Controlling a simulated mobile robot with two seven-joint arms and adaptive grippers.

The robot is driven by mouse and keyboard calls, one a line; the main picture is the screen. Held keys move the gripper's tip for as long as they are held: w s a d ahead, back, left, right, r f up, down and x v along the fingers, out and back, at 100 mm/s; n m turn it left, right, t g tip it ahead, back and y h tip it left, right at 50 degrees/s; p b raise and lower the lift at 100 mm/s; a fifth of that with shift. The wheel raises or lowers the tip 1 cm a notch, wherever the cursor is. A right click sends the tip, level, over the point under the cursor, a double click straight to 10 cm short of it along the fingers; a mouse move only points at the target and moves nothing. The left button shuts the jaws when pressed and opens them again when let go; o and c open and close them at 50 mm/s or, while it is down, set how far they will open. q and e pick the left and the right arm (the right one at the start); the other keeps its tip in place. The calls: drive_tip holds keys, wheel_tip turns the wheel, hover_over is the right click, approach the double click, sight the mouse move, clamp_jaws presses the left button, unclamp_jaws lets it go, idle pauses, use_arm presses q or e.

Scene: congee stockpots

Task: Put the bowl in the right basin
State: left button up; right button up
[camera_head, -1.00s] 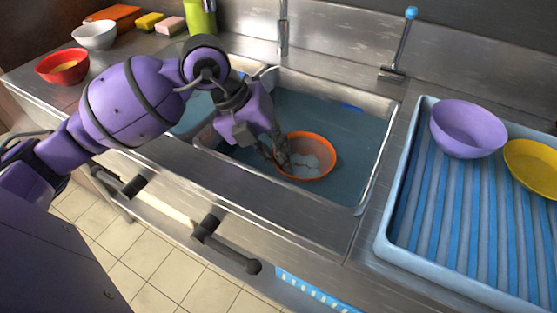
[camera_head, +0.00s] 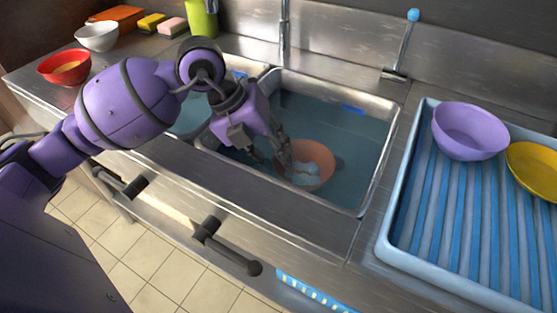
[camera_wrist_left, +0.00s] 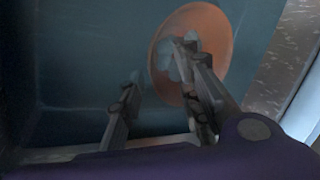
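The orange bowl (camera_head: 318,160) sits under the water in the right basin (camera_head: 352,195), toward its front, with pale contents or food residue inside. It also shows in the left wrist view (camera_wrist_left: 218,45). My left gripper (camera_head: 270,158) reaches down into the basin at the bowl's left side. In the left wrist view its fingers (camera_wrist_left: 160,82) stand apart, one over the inside of the bowl and the other outside its rim, with a gap to the rim. My right gripper is out of view.
A drying tray (camera_head: 388,225) at the right holds a purple bowl (camera_head: 470,130) and a yellow bowl (camera_head: 535,168). A red bowl (camera_head: 63,67), a white bowl (camera_head: 97,36) and sponges (camera_head: 172,26) stand at the back left. A faucet (camera_head: 285,30) rises behind the basins.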

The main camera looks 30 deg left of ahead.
use_arm(q)
drive_tip(key=v, duration=0.9)
drive_tip(key=shift+r+p, duration=0.35)
drive_tip(key=shift+p, duration=0.1)
drive_tip(key=shift+s+a, duration=0.1)
drive_tip(key=shift+a, duration=0.05)
